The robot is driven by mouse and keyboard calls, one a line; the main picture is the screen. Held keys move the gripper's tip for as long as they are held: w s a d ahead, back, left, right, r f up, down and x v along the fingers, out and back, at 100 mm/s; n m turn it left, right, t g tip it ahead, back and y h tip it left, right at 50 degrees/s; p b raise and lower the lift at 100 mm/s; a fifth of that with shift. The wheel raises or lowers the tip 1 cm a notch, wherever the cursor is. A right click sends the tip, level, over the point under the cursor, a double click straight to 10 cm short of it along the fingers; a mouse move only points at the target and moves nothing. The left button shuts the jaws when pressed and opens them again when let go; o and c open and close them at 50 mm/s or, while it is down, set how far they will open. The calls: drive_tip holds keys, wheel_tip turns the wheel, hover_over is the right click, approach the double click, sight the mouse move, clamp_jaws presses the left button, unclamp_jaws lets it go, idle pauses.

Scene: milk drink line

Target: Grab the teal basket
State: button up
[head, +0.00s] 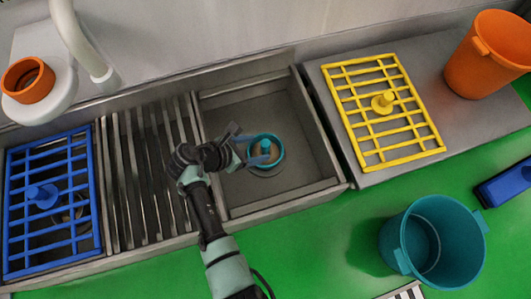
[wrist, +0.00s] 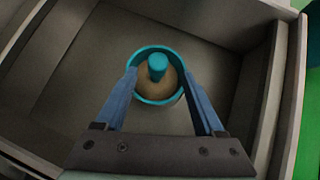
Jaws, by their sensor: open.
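The teal basket (head: 265,150) is a small round ring with a knob in its middle, in the bottom of the sink basin at the centre of the head view. In the wrist view the teal basket (wrist: 157,68) is just ahead of the fingers, its upright knob over a tan inside. My gripper (head: 238,150) is over the basin, close to the basket's left side in the head view. In the wrist view my gripper (wrist: 158,82) is open, with a blue finger at each side of the basket's rim. I cannot tell whether they touch it.
The metal basin walls (head: 318,125) surround the basket. Left are a slatted rack (head: 150,170) and a blue grid (head: 50,205); right is a yellow grid (head: 380,110). An orange bucket (head: 490,55) and a larger teal bucket (head: 435,242) stand on the right.

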sight(263, 145)
drive_tip(key=shift+b+x, duration=2.1)
drive_tip(key=shift+b, duration=0.3)
drive_tip(key=shift+w+d+f+b, duration=0.35)
drive_tip(key=shift+w+b, duration=0.15)
drive_tip(key=shift+b, duration=0.1)
clamp_jaws()
